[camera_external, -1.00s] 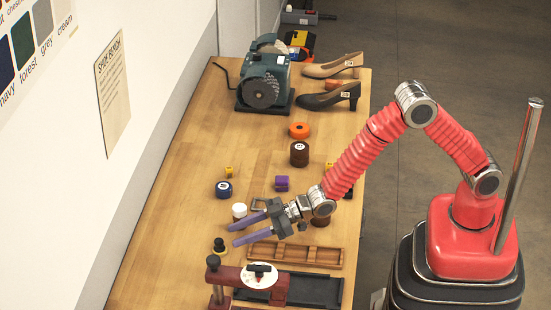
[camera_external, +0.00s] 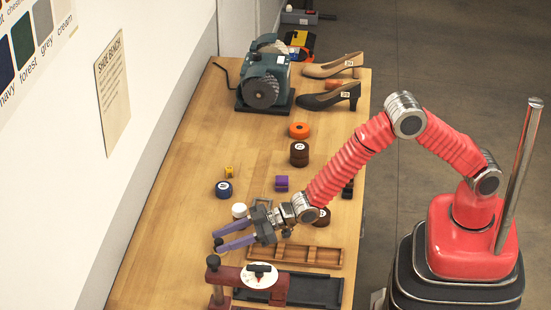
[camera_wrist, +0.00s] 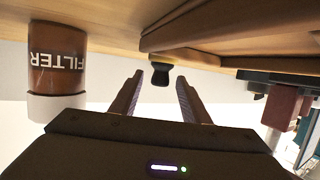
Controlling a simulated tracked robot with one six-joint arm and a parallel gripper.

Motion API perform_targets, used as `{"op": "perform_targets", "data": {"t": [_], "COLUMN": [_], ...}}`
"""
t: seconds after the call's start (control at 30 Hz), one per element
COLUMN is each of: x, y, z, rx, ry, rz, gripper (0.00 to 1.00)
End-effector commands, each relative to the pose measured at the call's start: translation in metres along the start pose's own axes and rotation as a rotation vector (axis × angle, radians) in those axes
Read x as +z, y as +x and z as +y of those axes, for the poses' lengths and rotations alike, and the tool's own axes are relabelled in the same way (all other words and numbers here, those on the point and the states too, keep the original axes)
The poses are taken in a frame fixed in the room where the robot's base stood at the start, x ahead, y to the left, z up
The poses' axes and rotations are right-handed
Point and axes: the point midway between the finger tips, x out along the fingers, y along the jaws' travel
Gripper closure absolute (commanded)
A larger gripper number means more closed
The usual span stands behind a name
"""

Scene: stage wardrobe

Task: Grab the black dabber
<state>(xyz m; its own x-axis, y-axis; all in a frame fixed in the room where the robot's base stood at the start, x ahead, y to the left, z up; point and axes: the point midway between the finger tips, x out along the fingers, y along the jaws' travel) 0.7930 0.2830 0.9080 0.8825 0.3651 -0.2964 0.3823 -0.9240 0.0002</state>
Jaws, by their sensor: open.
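A small dark knob-shaped piece, which looks like the black dabber (camera_wrist: 160,73), stands on the bench ahead of my fingertips in the wrist view, centred between them. The wrist picture is upside down, with the bench at the top. In the external view, the dabber (camera_external: 218,241) shows only as a dark spot at the fingertips, largely hidden by the fingers. My gripper (camera_external: 217,240) is open and empty, low over the bench, with its purple fingers pointing left. In the wrist view my gripper (camera_wrist: 160,76) has a finger on each side of the dabber; contact cannot be seen.
A brown FILTER jar with a white lid (camera_wrist: 57,75) stands close beside my gripper. A wooden compartment tray (camera_external: 295,264) and a maroon press (camera_external: 228,276) lie near it.

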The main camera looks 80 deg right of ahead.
Motion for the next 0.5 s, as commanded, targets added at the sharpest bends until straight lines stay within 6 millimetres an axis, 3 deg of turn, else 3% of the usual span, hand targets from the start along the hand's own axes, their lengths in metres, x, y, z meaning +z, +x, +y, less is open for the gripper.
{"op": "perform_targets", "data": {"t": [0.3, 0.5], "x": [-0.0001, -0.0001], "y": [-0.0002, -0.0002], "z": [0.0, 0.0], "rx": [0.0, 0.0], "ry": [0.0, 0.0], "rz": [0.0, 0.0], "gripper": [0.58, 0.72]}}
